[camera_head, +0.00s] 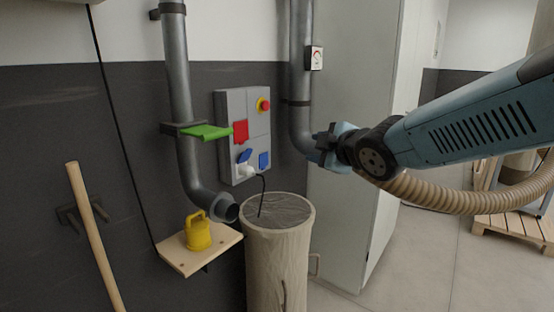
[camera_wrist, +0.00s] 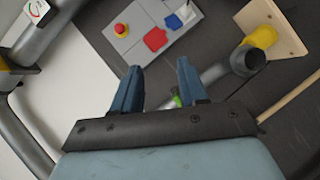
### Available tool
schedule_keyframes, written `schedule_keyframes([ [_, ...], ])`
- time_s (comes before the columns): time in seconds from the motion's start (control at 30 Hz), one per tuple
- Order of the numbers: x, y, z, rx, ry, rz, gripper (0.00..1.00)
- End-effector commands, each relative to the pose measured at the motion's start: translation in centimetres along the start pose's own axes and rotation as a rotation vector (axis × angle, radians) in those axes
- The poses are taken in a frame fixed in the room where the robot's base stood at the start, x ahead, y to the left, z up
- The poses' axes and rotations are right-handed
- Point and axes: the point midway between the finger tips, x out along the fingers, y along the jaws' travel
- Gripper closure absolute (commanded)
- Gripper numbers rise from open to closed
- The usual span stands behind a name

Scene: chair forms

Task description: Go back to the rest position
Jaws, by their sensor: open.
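My blue arm reaches in from the right in the head view. My gripper (camera_head: 326,147) is near the right-hand grey pipe, in front of the tall pale cabinet. In the wrist view my gripper (camera_wrist: 158,85) shows two blue fingers spread apart with nothing between them. The gripper is open and empty. In the head view its fingertips are partly hidden by dark wrist parts, so I cannot tell the gap to the pipe there.
A grey control panel (camera_head: 230,104) with a red button hangs on the wall. A yellow can-like object (camera_head: 198,232) stands on a wooden shelf (camera_head: 222,252). A drum (camera_head: 278,265), a wooden pole (camera_head: 95,240) and a pallet (camera_head: 512,222) stand around.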

Motion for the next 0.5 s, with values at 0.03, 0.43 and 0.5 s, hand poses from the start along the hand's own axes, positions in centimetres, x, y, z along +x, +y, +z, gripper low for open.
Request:
schedule_keyframes([
  [0.03, -1.1, 0.3, 1.6, 0.078, -0.069, -0.007, 0.57],
  [0.43, -12.2, -3.2, 10.3, 0.815, -0.590, -0.083, 0.57],
  [0.5, -14.3, -4.4, 10.8, 0.942, -0.669, -0.094, 0.57],
])
